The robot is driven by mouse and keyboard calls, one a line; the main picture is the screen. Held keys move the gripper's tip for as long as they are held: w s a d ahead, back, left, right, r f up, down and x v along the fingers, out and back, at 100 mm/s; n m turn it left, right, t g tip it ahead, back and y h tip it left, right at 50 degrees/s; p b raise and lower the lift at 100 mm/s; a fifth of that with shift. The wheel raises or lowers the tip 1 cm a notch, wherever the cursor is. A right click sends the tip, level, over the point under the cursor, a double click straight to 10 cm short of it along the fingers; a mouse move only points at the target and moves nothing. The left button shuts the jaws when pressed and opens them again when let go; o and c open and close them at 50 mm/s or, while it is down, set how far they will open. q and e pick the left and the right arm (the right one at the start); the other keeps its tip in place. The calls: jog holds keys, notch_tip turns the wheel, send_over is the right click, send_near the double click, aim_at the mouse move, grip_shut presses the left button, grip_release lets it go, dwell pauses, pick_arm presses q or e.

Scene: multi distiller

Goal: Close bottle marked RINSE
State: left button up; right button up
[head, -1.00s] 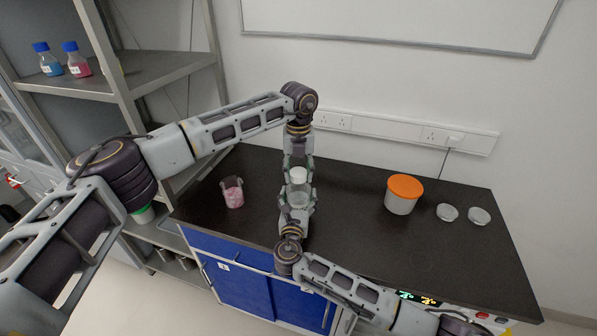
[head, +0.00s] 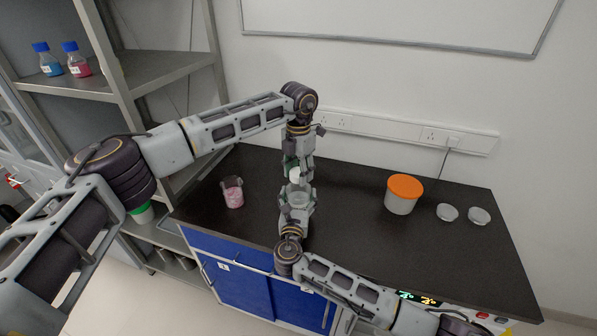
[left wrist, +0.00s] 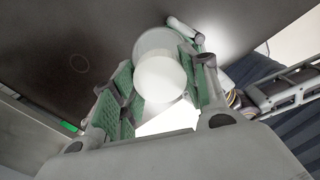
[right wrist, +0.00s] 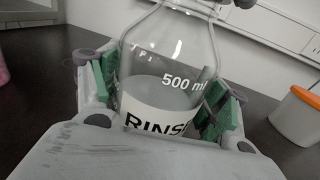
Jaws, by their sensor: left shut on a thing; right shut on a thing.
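The clear glass bottle (right wrist: 165,100) marked RINSE and 500 ml shows upright in the right wrist view, part full of clear liquid; its top is out of that frame. My right gripper (head: 296,207) is shut on the bottle body from the front. My left gripper (head: 297,168) comes in from behind and above and is shut on the white cap (head: 295,175), which sits over the bottle top. In the left wrist view the round white cap (left wrist: 161,79) lies between the green-padded fingers, with part of the bottle beyond it. I cannot tell whether cap and neck touch.
A beaker of pink liquid (head: 232,192) stands left of the grippers on the black bench (head: 350,237). A white tub with an orange lid (head: 403,194) and two small pale dishes (head: 463,214) are to the right. Blue-capped bottles (head: 62,59) stand on the shelf.

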pick_arm(q)
jog(key=m, duration=0.3)
jog(key=shift+m, duration=0.4)
jog(key=m, duration=0.4)
jog(key=o, duration=1.2)
jog(key=shift+r, duration=0.1)
notch_tip(320, 180, up, 12)
pick_arm(e)
jog(key=o, duration=2)
jog(key=shift+o, duration=0.2)
